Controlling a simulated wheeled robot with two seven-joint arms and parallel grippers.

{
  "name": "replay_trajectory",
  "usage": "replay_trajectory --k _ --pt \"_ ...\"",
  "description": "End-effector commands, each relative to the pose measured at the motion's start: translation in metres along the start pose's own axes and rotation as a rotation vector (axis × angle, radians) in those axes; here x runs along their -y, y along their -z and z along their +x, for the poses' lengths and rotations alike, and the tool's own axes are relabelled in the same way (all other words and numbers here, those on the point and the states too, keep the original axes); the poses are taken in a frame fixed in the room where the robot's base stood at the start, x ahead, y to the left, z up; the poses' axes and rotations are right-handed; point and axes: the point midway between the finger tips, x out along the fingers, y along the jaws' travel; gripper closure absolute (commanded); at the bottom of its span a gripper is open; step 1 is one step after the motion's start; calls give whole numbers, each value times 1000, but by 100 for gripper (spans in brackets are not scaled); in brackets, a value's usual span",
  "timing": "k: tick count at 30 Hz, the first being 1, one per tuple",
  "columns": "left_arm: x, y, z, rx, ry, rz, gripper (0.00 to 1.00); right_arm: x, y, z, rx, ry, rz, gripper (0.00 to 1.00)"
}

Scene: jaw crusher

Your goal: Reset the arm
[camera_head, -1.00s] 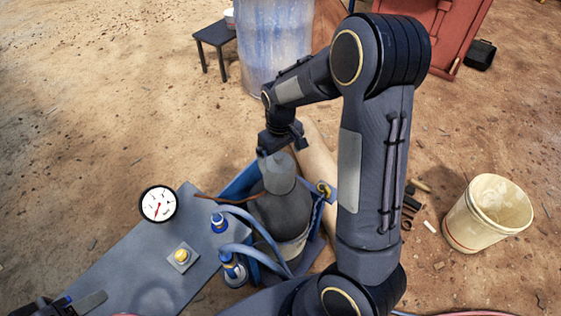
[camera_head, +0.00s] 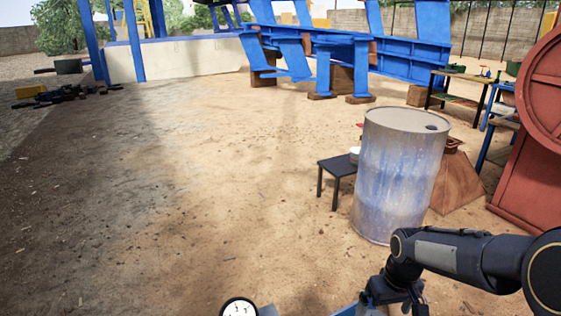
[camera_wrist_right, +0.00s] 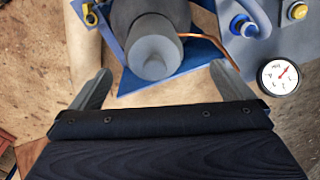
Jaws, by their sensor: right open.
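My right arm comes in from the right edge of the head view, with its wrist and gripper (camera_head: 397,297) low at the bottom. In the right wrist view my right gripper (camera_wrist_right: 160,88) has its two grey fingers wide apart with nothing between them. A dark grey cylindrical machine (camera_wrist_right: 152,48) with a rounded end lies beyond the fingertips, apart from them. It sits over a blue frame (camera_wrist_right: 150,80). My left gripper is not in view.
A round gauge (camera_wrist_right: 279,76) and a yellow button (camera_wrist_right: 297,11) are right of the machine; the gauge's top also shows in the head view (camera_head: 239,308). A blue-white drum (camera_head: 398,180) and a small black table (camera_head: 337,174) stand ahead.

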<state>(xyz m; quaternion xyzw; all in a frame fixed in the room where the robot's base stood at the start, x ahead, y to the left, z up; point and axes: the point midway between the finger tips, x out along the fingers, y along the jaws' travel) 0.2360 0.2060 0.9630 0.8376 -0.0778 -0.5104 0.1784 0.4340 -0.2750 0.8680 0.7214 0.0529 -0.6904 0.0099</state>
Motion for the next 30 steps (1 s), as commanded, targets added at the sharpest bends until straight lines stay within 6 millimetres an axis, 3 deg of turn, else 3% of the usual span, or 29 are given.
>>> replay_trajectory --k 1,6,12,19,30 --pt "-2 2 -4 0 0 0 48 4 -12 -21 -39 36 27 0" --pt "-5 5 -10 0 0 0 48 29 -64 -78 -169 157 106 0" --pt "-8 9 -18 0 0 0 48 62 -129 -120 -317 248 171 0" --pt "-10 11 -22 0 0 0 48 88 -176 -128 -423 281 214 0" --pt "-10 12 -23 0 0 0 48 94 -186 -126 -447 283 223 0"
